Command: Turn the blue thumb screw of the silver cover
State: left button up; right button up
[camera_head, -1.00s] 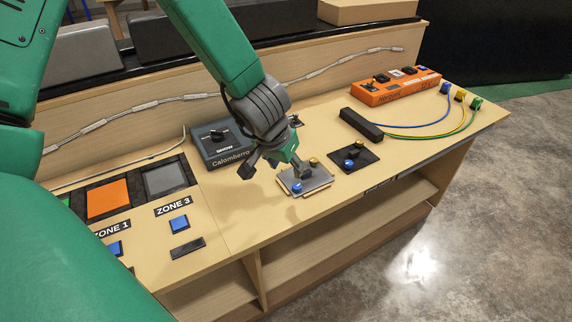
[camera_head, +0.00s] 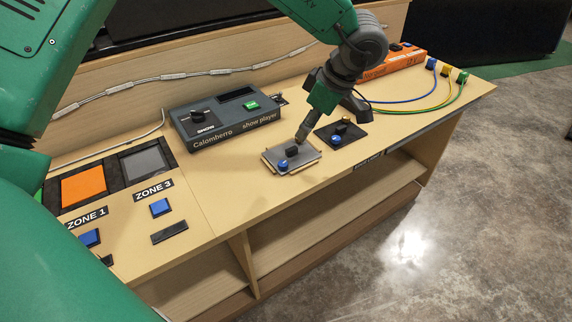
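The silver cover (camera_head: 304,157) is a small flat plate on the wooden console, with a dark handle (camera_head: 292,150) in its middle. Its blue thumb screw (camera_head: 283,164) shows clear at the near left corner. My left gripper (camera_head: 303,136) points down at the far right corner of the cover, away from the blue screw. Its narrow tip hides that corner, and I cannot tell whether it touches anything there. A dark gripper part spreads out to the right; I cannot tell how far apart the fingertips are. My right gripper is out of view.
A black plate (camera_head: 326,134) with a blue and a gold knob lies just right of the cover. The show player box (camera_head: 228,118) stands behind left. An orange box (camera_head: 394,63) with coloured cables is at the back right. The console top in front is clear.

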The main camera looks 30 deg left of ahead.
aim_at(284, 163)
pick_arm(q)
jog(key=b+x, duration=0.2)
jog(key=x, duration=1.1)
jog(key=shift+a+f+b, duration=0.2)
jog(key=shift+f+b, duration=0.1)
jog(key=shift+f, duration=0.05)
jog(key=shift+c, duration=0.5)
grip_shut()
